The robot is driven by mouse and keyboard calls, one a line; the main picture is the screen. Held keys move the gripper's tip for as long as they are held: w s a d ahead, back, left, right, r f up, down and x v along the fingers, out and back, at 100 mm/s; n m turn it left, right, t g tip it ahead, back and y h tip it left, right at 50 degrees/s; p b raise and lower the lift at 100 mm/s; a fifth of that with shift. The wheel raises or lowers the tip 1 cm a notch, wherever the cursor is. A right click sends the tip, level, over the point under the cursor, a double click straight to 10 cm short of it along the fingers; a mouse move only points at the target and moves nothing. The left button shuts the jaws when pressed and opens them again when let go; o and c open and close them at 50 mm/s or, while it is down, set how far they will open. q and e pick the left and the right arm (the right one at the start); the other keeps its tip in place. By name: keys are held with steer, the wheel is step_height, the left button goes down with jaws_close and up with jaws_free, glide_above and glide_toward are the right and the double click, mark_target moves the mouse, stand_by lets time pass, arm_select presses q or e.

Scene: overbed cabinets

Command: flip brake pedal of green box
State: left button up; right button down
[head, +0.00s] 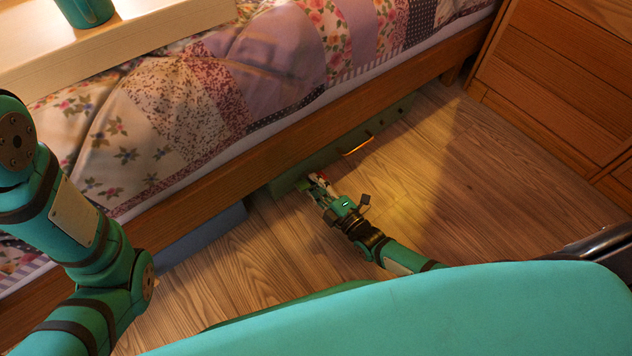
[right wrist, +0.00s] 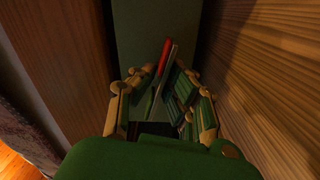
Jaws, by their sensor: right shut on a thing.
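The green box (head: 388,121) is on the floor under the bed, with its front along the bed's edge. It also shows as a dark green face in the right wrist view (right wrist: 155,22). My right gripper (head: 316,184) is at the left end of the box's front. In the right wrist view, my right gripper (right wrist: 162,88) has its fingers on both sides of a thin lever with a red part (right wrist: 164,57), which looks like the brake pedal. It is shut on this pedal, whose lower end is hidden. My left arm is at the left, but its gripper is out of view.
The wooden bed rail (head: 290,130) runs just above the box. A blue box (head: 203,238) is under the bed to the left. A wooden drawer cabinet (head: 560,75) stands at the right. The wooden floor (head: 480,190) between is clear.

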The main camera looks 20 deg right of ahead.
steer(key=c, duration=1.5)
jaws_free()
steer(key=shift+s+f, duration=0.15)
steer(key=shift+f, duration=0.15)
steer(key=shift+r, duration=0.1)
steer(key=v, duration=1.2)
